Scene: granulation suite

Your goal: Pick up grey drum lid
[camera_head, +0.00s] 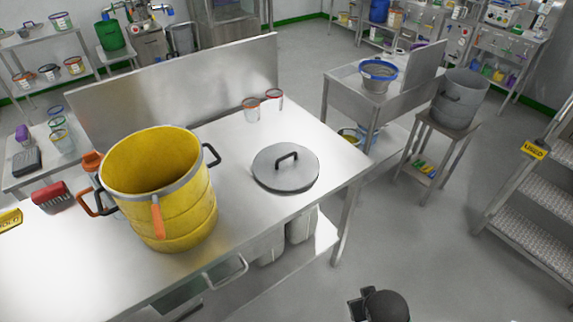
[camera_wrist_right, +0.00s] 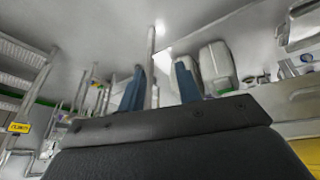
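The grey drum lid (camera_head: 270,177) lies flat on the steel table (camera_head: 240,205), near its right end. It is round, with a black arched handle on top. The yellow drum (camera_head: 180,226) stands open on the table to the left of the lid. My right gripper (camera_head: 355,303) is low at the bottom of the head view, off the table's front right side and well apart from the lid. In the right wrist view its two blue fingers (camera_wrist_right: 160,88) stand apart with nothing between them. My left gripper is not in view.
Two small clear containers (camera_head: 262,105) stand behind the lid, near the steel backboard (camera_head: 180,90). A grey bucket (camera_head: 459,98) sits on a stand at the right. Steps with a yellow sign (camera_head: 535,149) are at the far right. The floor (camera_head: 440,250) beside the table is clear.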

